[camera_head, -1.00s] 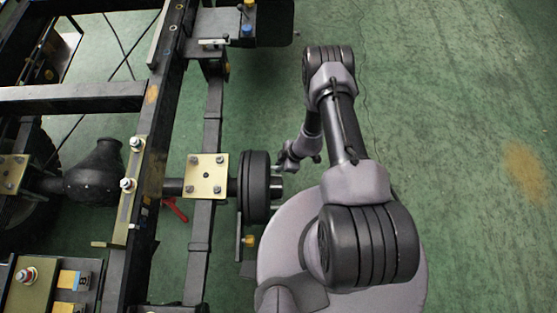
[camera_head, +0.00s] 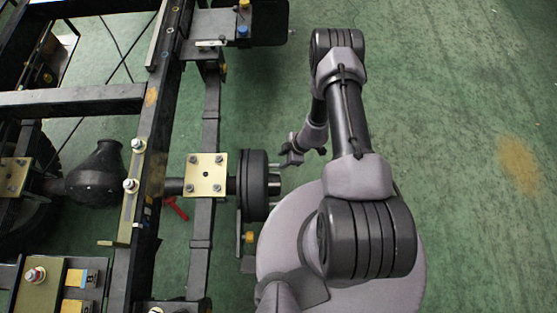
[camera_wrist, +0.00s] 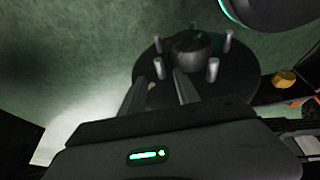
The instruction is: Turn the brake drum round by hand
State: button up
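The brake drum (camera_head: 252,185) is a black ribbed disc on the axle end, at the outer side of the chassis in the head view. In the wrist view its dark round face (camera_wrist: 240,85) shows a central hub (camera_wrist: 190,47) with several pale studs around it. My gripper (camera_head: 288,160) is at the drum's outer face, near its upper edge in the head view. In the wrist view my gripper (camera_wrist: 160,82) has its two fingers apart, with a gap between them, over the near part of the face. A small pale tip shows in the gap. I cannot tell whether the fingers touch anything.
The chassis frame (camera_head: 150,150) with dark rails fills the left side. A brass plate (camera_head: 206,174) sits on the axle beside the drum. A yellow knob (camera_head: 249,237) is below the drum. The green floor (camera_head: 450,100) is clear to the right.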

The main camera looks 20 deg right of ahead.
jog(key=p+v, duration=0.4)
jog(key=v, duration=0.8)
jog(key=shift+f, duration=0.1)
